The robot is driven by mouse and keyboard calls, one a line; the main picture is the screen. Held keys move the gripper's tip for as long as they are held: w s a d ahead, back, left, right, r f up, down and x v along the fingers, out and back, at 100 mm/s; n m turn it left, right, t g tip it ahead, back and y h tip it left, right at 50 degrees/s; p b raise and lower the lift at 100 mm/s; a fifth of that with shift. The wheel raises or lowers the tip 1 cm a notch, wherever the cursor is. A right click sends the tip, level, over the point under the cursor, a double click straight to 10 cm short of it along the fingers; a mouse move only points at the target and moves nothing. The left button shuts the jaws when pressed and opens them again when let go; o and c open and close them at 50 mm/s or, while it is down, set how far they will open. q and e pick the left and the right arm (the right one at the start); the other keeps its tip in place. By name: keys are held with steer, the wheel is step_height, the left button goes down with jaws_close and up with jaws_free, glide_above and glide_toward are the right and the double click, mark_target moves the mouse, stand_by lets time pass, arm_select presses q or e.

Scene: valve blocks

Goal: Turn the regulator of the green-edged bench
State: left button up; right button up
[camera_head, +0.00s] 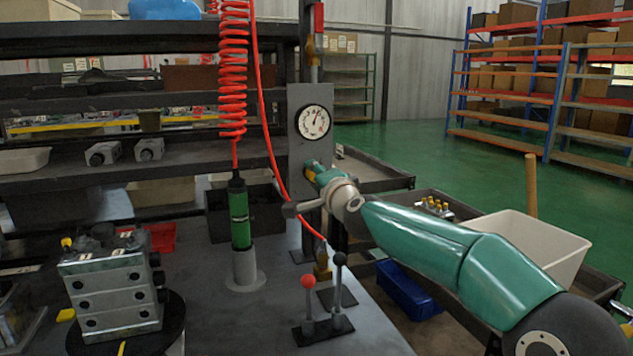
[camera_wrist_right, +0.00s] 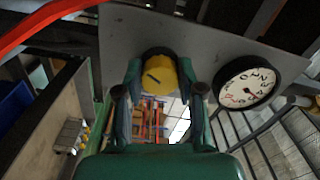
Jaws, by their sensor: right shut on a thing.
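The regulator is a yellow knob (camera_head: 310,173) low on a grey upright panel (camera_head: 297,100), below a round white gauge (camera_head: 314,122). In the right wrist view the knob (camera_wrist_right: 160,75) has a dark slot mark and sits between the two fingers. My right gripper (camera_head: 313,172) is shut on the knob, its green arm coming from the lower right. The gauge also shows in the right wrist view (camera_wrist_right: 247,88). The gripper partly hides the knob in the head view. My left gripper is not in view. The bench (camera_head: 215,315) has a dark grey top.
A green air tool (camera_head: 239,215) stands in a holder under a coiled red hose (camera_head: 233,70). A red hose (camera_head: 270,130) runs close beside the panel. Levers with red and black knobs (camera_head: 323,318) stand in front. A valve block (camera_head: 112,290) sits on a turntable at left.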

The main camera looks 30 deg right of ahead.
steer(key=shift+f+m+b, duration=0.2)
steer(key=shift+m+b, duration=0.1)
steer(key=shift+m, duration=1.1)
steer(key=o, duration=1.1)
steer(key=shift+d, duration=0.15)
steer(key=shift+o, duration=0.2)
steer(key=shift+r, duration=0.1)
steer(key=shift+s, duration=0.1)
